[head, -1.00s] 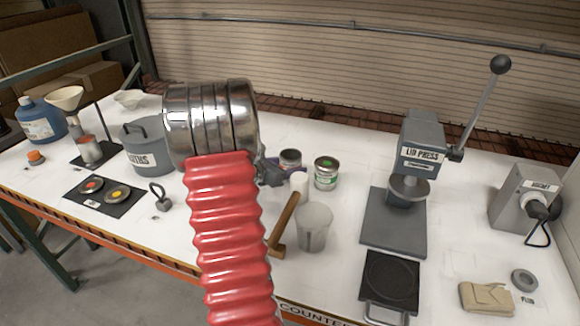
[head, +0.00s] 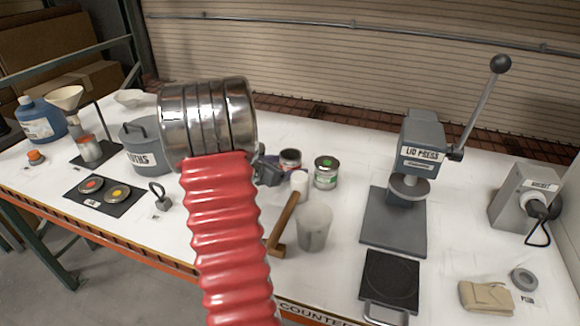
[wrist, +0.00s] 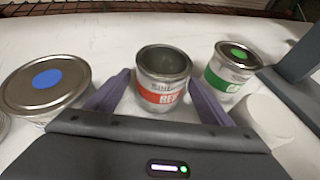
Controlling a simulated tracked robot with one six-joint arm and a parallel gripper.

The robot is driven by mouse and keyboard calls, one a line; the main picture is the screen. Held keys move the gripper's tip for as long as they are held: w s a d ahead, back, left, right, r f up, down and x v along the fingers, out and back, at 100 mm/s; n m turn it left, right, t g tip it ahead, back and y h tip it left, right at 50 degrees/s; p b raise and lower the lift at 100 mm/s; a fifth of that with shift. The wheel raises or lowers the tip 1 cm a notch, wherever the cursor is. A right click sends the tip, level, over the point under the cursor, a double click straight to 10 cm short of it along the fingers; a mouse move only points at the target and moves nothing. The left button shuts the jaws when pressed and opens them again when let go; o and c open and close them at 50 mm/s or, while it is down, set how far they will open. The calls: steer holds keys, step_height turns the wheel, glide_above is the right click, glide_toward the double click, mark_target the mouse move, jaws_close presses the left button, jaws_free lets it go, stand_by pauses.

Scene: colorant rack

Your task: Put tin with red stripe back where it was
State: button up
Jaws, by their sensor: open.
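The tin with the red stripe (wrist: 163,80) stands upright on the white counter in the wrist view, its grey top showing. My gripper (wrist: 160,97) is open, with one purple finger on each side of the tin and a gap visible between. In the head view the same tin (head: 290,159) stands just right of my gripper (head: 266,171), partly hidden. A green-striped tin (wrist: 230,71) with a green dot on its lid stands to its right; it also shows in the head view (head: 326,172). A tin with a blue dot (wrist: 45,88) is at the left in the wrist view.
A white cylinder (head: 299,183), a mallet (head: 284,226) and a translucent cup (head: 314,228) stand or lie in front of the tins. The lid press (head: 405,190) is to the right. A grey pot (head: 146,150) is to the left. My arm hides the counter's middle.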

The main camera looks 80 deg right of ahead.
steer(key=v, duration=1.1)
steer(key=shift+f, duration=0.1)
steer(key=shift+w, duration=0.1)
stand_by(0.4)
steer(key=shift+w+a+r, duration=0.15)
steer(key=shift+a+r, duration=0.05)
steer(key=shift+a, duration=0.1)
steer(key=w+a+r+m+t+y, duration=0.1)
steer(key=w+a+r+m+t, duration=0.15)
steer(key=a, duration=0.65)
steer(key=w+a+r+m+t+y, duration=0.1)
steer(key=w+a+m+y, duration=0.2)
steer(key=a, duration=0.5)
steer(key=w+a+r+m+t, duration=0.15)
steer(key=w+a, duration=0.25)
steer(key=a, duration=0.5)
steer(key=a+r+m+t+y, duration=0.1)
steer(key=a+m+t+y, duration=0.1)
steer(key=a, duration=1.2)
steer(key=a+r+m+t+y, duration=0.1)
steer(key=a+m+t+y, duration=0.2)
steer(key=a, duration=1.1)
steer(key=t+y, duration=0.1)
steer(key=y, duration=0.1)
steer(key=shift+r+t+y, duration=0.35)
steer(key=shift+t+y, duration=0.05)
